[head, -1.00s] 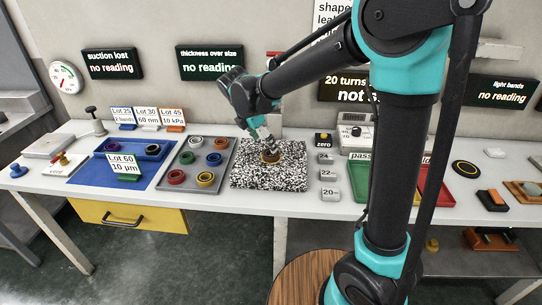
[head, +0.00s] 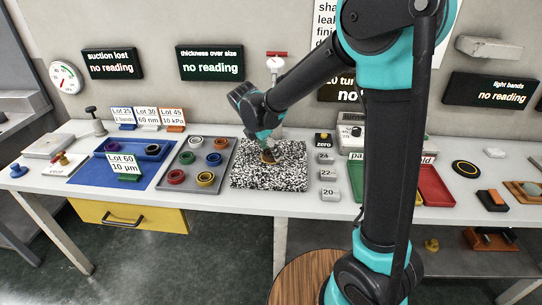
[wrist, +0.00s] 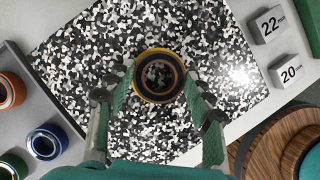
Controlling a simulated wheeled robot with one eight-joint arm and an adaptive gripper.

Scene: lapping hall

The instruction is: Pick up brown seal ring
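A ring (head: 271,160) with a yellow-orange outer edge and a brown to dark inside lies on the black-and-white speckled plate (head: 245,181). In the wrist view the ring (wrist: 159,98) sits near the picture's middle, and the speckled surface shows through its hole. My gripper (head: 268,151) points down over it. In the wrist view the green-padded fingers of my gripper (wrist: 159,80) are apart, one on each side of the ring. I cannot tell whether the pads touch it. In the head view the fingers partly hide the ring.
A grey tray (head: 193,187) with several coloured rings stands left of the plate. Small number blocks (head: 327,173) stand close on its right, with a green tray and a red tray (head: 436,188) beyond. A blue mat (head: 84,175) lies farther left.

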